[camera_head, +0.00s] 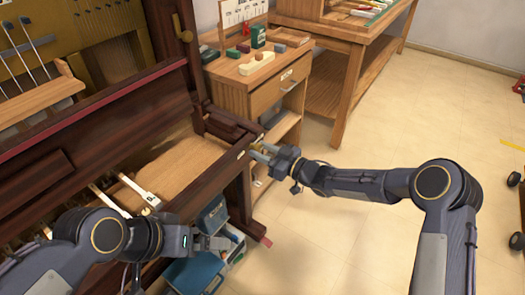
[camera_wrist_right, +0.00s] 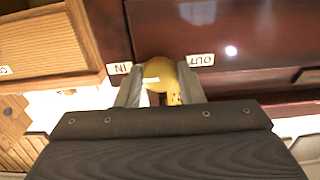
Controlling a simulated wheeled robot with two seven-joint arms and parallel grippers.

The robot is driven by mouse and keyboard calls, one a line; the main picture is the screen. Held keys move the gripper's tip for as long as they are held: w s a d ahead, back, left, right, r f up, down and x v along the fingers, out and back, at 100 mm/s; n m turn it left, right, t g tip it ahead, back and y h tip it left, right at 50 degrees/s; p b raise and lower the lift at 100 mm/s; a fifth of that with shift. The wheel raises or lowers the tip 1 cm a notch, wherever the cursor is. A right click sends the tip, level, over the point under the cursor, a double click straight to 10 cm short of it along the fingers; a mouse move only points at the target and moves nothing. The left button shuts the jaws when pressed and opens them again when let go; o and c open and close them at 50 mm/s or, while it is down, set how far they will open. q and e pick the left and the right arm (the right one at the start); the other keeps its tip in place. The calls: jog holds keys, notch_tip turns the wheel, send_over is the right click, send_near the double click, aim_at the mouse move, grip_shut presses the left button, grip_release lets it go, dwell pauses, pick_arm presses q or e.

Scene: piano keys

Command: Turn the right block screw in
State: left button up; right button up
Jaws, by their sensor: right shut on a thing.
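The right block screw (camera_wrist_right: 163,72) is a round brass-coloured head on the dark red-brown front of the piano's right end. In the right wrist view, an upside-down IN label (camera_wrist_right: 120,68) is to its left and an OUT label (camera_wrist_right: 200,60) to its right. My right gripper (camera_head: 258,152) reaches this end from the right; in the right wrist view its fingers (camera_wrist_right: 162,88) are shut on the screw, one on each side. My left gripper (camera_head: 212,243) is apart from the screw, in front of the keybed; its finger opening is unclear.
The piano's keybed (camera_head: 185,165) is mostly bare wood, with a few white keys (camera_head: 140,190) at left. A wooden cabinet (camera_head: 235,95) with small parts stands behind the right end. Blue boxes (camera_head: 195,272) are below. The floor (camera_head: 320,250) at right is open.

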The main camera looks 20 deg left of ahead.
jog(key=o, duration=1)
jog(key=shift+p+v, duration=0.45)
jog(key=shift+v, duration=3.45)
